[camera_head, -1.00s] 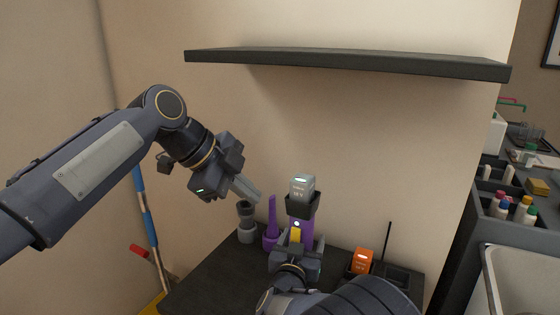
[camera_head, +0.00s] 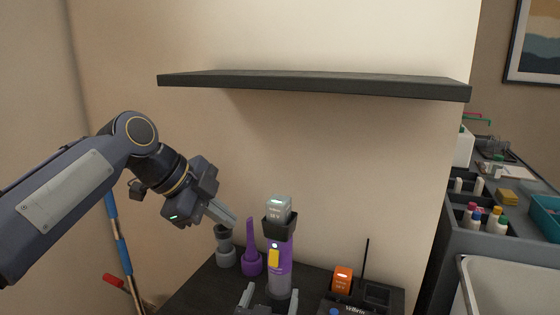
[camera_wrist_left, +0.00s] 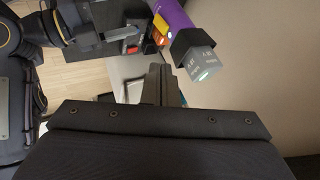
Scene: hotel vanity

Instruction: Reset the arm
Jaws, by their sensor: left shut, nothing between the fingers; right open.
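My left gripper (camera_head: 234,222) comes in from the left, shut and empty, its fingertips in front of the grey nozzle (camera_head: 225,250). In the left wrist view its closed fingers (camera_wrist_left: 160,85) show at the middle. My right gripper (camera_head: 266,298) is open and empty at the bottom edge, in front of the purple device (camera_head: 280,262); its arm is out of the frame. The device stands upright on the dark table, with a yellow button and a grey battery (camera_head: 279,209) on top. The battery also shows in the left wrist view (camera_wrist_left: 197,64).
A purple nozzle (camera_head: 251,255) stands beside the grey one. A charger (camera_head: 350,308) with an orange battery (camera_head: 342,281) is on the right of the table. A dark shelf (camera_head: 310,86) spans above. A grey caddy with bottles (camera_head: 478,225) and a basin are at far right.

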